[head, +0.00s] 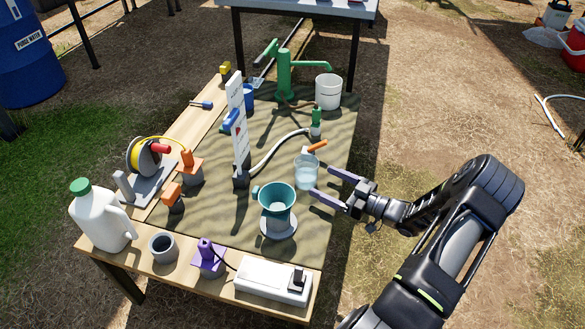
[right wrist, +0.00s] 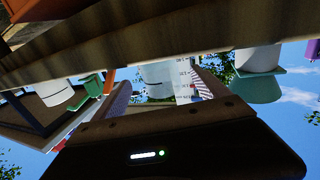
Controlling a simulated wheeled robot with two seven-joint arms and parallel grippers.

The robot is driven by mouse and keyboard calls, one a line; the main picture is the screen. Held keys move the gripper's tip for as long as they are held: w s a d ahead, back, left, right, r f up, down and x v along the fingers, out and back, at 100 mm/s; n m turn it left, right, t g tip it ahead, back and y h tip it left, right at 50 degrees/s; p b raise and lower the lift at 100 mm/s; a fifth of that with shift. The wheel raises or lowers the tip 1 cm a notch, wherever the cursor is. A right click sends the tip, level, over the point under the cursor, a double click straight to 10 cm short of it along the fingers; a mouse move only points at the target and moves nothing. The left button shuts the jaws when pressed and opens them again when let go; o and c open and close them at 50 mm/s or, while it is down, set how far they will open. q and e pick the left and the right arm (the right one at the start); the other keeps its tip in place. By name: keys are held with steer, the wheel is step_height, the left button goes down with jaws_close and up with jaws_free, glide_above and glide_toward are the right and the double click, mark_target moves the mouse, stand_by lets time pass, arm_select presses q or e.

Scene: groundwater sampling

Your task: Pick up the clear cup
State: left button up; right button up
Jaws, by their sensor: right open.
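The clear cup (head: 306,174) stands upright on the mat at the right side of the table in the head view. My right gripper (head: 322,181) is open at table height, coming from the right. Its two fingertips reach toward the cup's right side, one to the far side and one to the near side. I cannot tell whether they touch it. In the right wrist view, which looks upside down, the pale cup (right wrist: 158,78) appears between the two fingers. My left gripper is not in view.
A teal funnel (head: 277,198) on a stand is left and in front of the cup. A white bucket (head: 328,92) stands farther back.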

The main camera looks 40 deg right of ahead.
mark_target(316, 178)
steer(key=shift+b+x, duration=0.35)
steer(key=shift+x, duration=0.65)
steer(key=shift+w+a, duration=0.1)
steer(key=shift+w, duration=0.15)
steer(key=shift+w, duration=0.1)
steer(key=shift+w+a+f+b, duration=0.15)
steer(key=shift+w+b, duration=0.2)
steer(key=shift+b, duration=0.05)
steer(key=b+x, duration=0.1)
steer(key=x, duration=0.2)
steer(key=shift+w, duration=0.25)
steer(key=shift+w+a, duration=0.15)
steer(key=shift+w, duration=0.2)
steer(key=shift+c, duration=0.6)
